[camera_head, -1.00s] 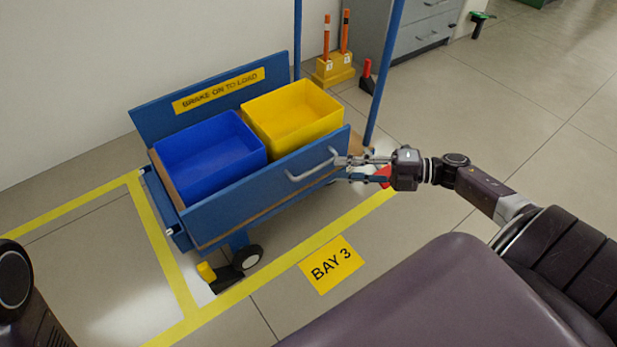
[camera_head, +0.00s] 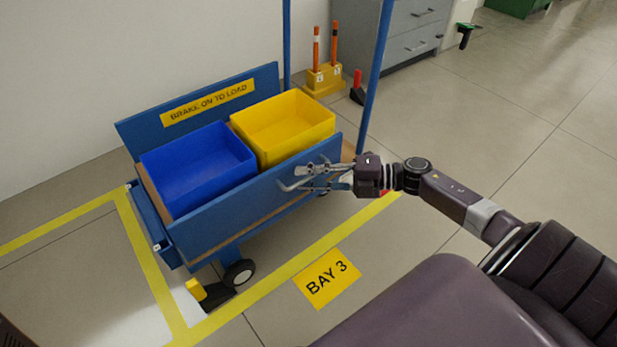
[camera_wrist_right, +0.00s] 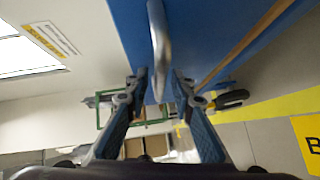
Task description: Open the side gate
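The side gate (camera_head: 252,205) is the long blue panel on the near side of the blue cart. It stands upright and bears a pale metal handle (camera_head: 287,187); both also show in the wrist view, the gate (camera_wrist_right: 195,45) and its handle (camera_wrist_right: 157,35). My right gripper (camera_head: 307,177) is at the handle, in front of the gate. In the right wrist view its fingers (camera_wrist_right: 157,85) are apart, with the handle between them and a gap visible on each side. My left gripper is out of view.
A blue bin (camera_head: 198,165) and a yellow bin (camera_head: 285,125) sit in the cart. A yellow-topped pedal (camera_head: 196,290) is by the near wheel (camera_head: 239,273). A grey drawer cabinet (camera_head: 415,35) stands behind.

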